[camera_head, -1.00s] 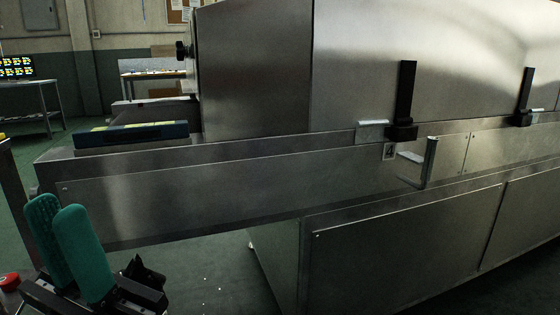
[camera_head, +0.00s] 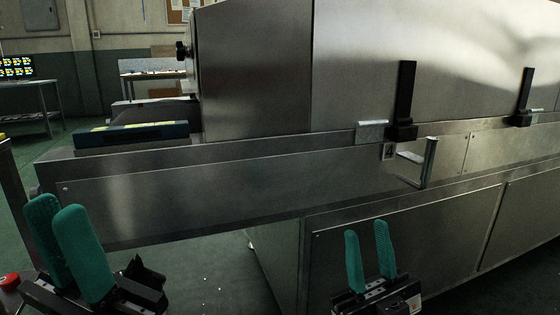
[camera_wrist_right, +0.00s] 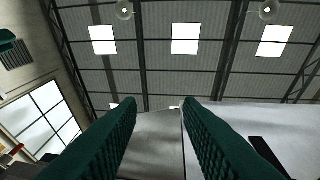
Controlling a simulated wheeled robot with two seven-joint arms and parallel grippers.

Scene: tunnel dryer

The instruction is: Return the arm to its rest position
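My right gripper (camera_head: 366,230) is at the lower right of the head view, fingers pointing up, in front of the dryer's lower panel. Its two teal fingers stand apart with nothing between them. In the right wrist view the gripper (camera_wrist_right: 158,104) also shows an empty gap between its fingers, with the ceiling and steel housing beyond. My left gripper (camera_head: 57,207) is at the lower left of the head view. Its fingers point up and look apart, overlapping in the picture, and I see nothing held.
The steel tunnel dryer (camera_head: 255,70) fills most of the view. A metal bracket handle (camera_head: 430,165) sticks out above my right gripper. Black latches (camera_head: 405,95) stand along the hood. A blue-edged tray (camera_head: 130,134) lies at the left end. Green floor shows at the left.

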